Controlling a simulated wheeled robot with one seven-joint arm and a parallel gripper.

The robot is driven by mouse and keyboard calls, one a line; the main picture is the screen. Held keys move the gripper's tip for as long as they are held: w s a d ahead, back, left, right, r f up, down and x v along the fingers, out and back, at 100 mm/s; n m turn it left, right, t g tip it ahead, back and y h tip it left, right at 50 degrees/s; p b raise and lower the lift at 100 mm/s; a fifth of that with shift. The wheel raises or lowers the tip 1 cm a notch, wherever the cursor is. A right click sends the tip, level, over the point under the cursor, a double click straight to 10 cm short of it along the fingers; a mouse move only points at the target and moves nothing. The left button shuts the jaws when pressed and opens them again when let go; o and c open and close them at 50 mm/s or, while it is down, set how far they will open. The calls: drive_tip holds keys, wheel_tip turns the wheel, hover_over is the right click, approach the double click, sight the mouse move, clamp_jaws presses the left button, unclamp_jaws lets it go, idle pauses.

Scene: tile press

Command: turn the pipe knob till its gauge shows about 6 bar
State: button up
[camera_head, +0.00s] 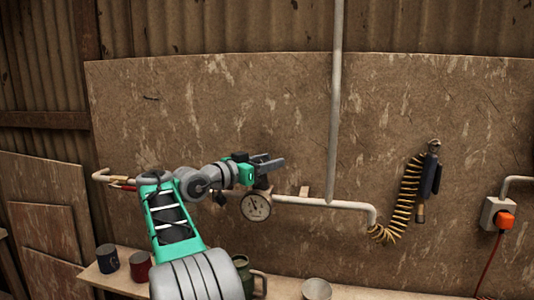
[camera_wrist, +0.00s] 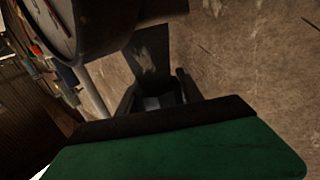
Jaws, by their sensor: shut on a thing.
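The round white-faced gauge (camera_head: 256,206) sits on the pipe (camera_head: 322,202), just below my gripper. Its dark needle points up and slightly left; the numbers are too small to read. In the wrist view, part of the gauge face (camera_wrist: 48,22) shows at the top left, cut off by the frame. My gripper (camera_head: 272,163) is above the gauge, by the wall, and shut on the pipe knob. The knob itself is mostly hidden by the jaws. The jaws also show in the wrist view (camera_wrist: 158,92), dark and hard to make out.
A vertical pipe (camera_head: 336,100) rises right of my gripper. Below is a shelf (camera_head: 120,278) with mugs (camera_head: 108,258) and a bowl (camera_head: 316,289).

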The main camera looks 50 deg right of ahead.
drive_tip(key=shift+s+m+g, duration=0.1)
drive_tip(key=shift+m+g, duration=0.2)
drive_tip(key=shift+g, duration=0.1)
drive_tip(key=o, duration=1.1)
drive_tip(key=shift+d, duration=0.1)
